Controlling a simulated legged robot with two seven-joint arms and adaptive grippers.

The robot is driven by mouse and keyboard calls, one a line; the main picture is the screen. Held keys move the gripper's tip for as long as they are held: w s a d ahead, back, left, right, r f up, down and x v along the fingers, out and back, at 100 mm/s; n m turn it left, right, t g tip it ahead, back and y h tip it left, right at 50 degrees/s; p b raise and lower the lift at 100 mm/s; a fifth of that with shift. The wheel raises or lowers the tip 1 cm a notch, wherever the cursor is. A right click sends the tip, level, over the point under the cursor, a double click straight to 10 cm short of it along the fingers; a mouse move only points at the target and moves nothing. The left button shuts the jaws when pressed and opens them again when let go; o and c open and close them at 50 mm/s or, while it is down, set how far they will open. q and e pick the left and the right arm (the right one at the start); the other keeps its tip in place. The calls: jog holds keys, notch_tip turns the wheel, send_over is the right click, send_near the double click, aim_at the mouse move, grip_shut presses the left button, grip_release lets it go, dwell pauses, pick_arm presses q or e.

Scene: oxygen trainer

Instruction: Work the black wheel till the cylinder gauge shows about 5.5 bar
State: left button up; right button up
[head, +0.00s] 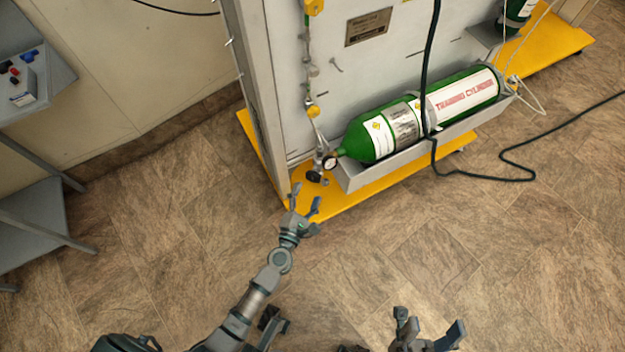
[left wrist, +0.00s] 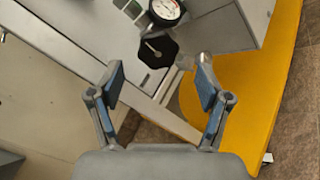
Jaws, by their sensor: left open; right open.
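The black wheel (head: 313,176) sits low at the left end of the green training cylinder (head: 375,139). In the left wrist view the black wheel (left wrist: 158,51) is an octagonal knob just beyond my fingertips. The white round cylinder gauge (head: 330,162) is beside it; in the left wrist view the gauge (left wrist: 165,11) is partly cut off at the top, and its reading is too small to tell. My left gripper (head: 304,203) is open and empty, just short of the wheel and apart from it. My right gripper (head: 430,332) is open and empty over the floor at the bottom.
The cylinder lies in a grey tray (head: 408,157) on a panel with a yellow base (head: 345,197). A black hose (head: 429,75) hangs over the cylinder and trails on the floor. A grey cart (head: 30,90) stands at left. The floor between is clear.

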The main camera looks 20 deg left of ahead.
pick_arm(q)
jog(key=s, duration=0.5)
jog(key=shift+s+d, duration=0.25)
jog(key=shift+d, duration=0.1)
dwell(0.6)
